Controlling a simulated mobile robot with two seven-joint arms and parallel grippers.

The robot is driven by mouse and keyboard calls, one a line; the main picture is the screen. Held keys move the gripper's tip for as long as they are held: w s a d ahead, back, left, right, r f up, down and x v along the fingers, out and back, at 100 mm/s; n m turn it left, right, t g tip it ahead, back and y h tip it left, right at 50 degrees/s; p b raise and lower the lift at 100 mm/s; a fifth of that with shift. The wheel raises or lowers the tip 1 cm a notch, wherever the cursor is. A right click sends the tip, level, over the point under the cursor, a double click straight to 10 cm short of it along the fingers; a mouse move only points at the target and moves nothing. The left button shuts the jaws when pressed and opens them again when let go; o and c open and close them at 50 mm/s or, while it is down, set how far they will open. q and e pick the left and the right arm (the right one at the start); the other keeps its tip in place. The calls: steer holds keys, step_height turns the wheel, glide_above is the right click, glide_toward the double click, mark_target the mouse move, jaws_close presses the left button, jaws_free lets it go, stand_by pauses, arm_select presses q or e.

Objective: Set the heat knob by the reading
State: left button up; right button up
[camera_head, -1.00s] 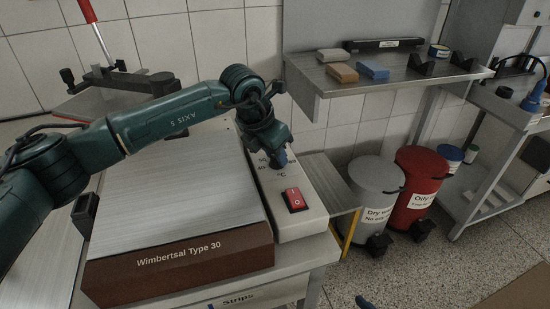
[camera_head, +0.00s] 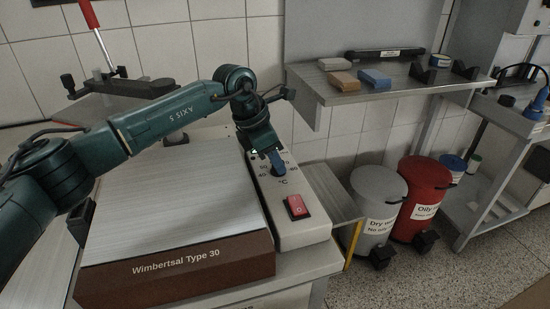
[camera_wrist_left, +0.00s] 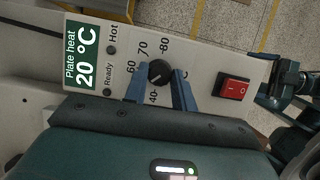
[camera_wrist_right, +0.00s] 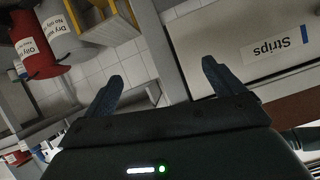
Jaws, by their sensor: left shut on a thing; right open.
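The black heat knob (camera_wrist_left: 159,72) is on the pale control panel (camera_wrist_left: 205,57), with scale numbers 40, 60, 70 and 80 readable around it. My left gripper (camera_wrist_left: 160,90) has its blue fingers on both sides of the knob and is shut on it. In the head view the left gripper (camera_head: 276,162) reaches down to the panel and hides the knob. The green display (camera_wrist_left: 82,56) reads "Plate heat 20 °C". The Ready lamp (camera_wrist_left: 107,76) and Hot lamp (camera_wrist_left: 112,50) look dark. My right gripper (camera_wrist_right: 160,85) is open and empty, apart from the panel.
A red power switch (camera_head: 297,206) sits on the panel near the knob. The wide metal plate (camera_head: 165,205), labelled Wimbertsal Type 30, lies to its left. A shelf (camera_head: 400,88) with coloured blocks is behind. Grey (camera_head: 378,190) and red (camera_head: 422,185) bins stand right. A Strips drawer (camera_wrist_right: 255,48) is near the right gripper.

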arm_select(q)
steer(key=o, duration=1)
arm_select(e)
steer(key=shift+w+r, duration=0.1)
steer(key=shift+w, duration=0.05)
arm_select(q)
steer(key=v, duration=1.3)
steer(key=shift+a+r, duration=0.1)
steer(key=shift+r, duration=0.05)
arm_select(e)
steer(key=shift+r, duration=0.1)
steer(key=shift+d, duration=0.1)
